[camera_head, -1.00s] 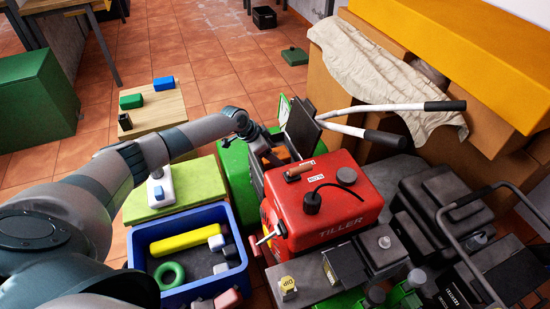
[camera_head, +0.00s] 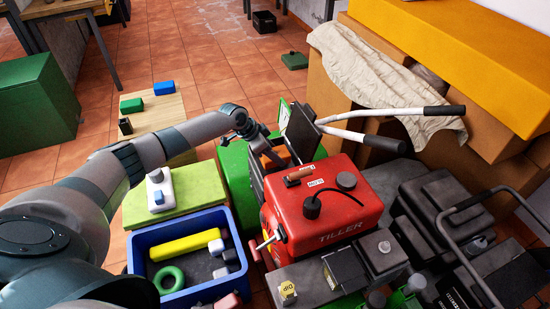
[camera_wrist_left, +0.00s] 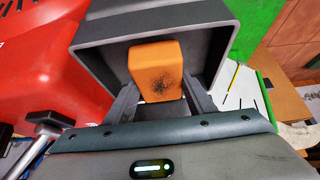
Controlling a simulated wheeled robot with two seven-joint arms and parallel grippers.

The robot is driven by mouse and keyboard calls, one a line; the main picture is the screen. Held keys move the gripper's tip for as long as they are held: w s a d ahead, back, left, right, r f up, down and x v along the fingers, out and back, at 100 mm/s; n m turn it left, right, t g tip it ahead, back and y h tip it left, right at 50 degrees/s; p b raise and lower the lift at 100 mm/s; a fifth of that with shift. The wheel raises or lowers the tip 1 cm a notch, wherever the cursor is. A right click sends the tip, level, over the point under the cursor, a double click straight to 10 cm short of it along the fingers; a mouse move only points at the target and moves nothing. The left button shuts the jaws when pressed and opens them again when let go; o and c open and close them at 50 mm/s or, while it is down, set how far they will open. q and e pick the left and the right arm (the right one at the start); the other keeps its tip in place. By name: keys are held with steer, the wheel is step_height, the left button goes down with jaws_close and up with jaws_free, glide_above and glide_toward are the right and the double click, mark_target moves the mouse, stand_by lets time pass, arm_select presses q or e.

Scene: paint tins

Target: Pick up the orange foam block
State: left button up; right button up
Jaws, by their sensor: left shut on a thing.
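The orange foam block (camera_wrist_left: 157,70) sits between the two fingers of my left gripper (camera_wrist_left: 158,98) in the left wrist view. The gripper is shut on it, with one finger at each side. The block's face has a dark speckled patch. Behind it is the inside of a dark grey open box-like housing (camera_wrist_left: 215,22). In the head view, a part of the orange block (camera_head: 279,156) shows behind the red tiller (camera_head: 318,205), and my left gripper (camera_head: 268,153) reaches down there, partly hidden. I cannot tell whether the block touches the housing. My right gripper is not in view.
The red tiller body stands close to the gripper, with a dark panel (camera_head: 301,131) and long handles (camera_head: 365,138) beside it. A blue bin (camera_head: 140,250) holds a yellow block (camera_head: 185,245) and a green ring (camera_head: 169,279). Open tiled floor (camera_head: 215,65) lies beyond.

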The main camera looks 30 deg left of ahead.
arm_select(q)
step_height(320, 180, up, 7)
steer(key=shift+r, duration=0.2)
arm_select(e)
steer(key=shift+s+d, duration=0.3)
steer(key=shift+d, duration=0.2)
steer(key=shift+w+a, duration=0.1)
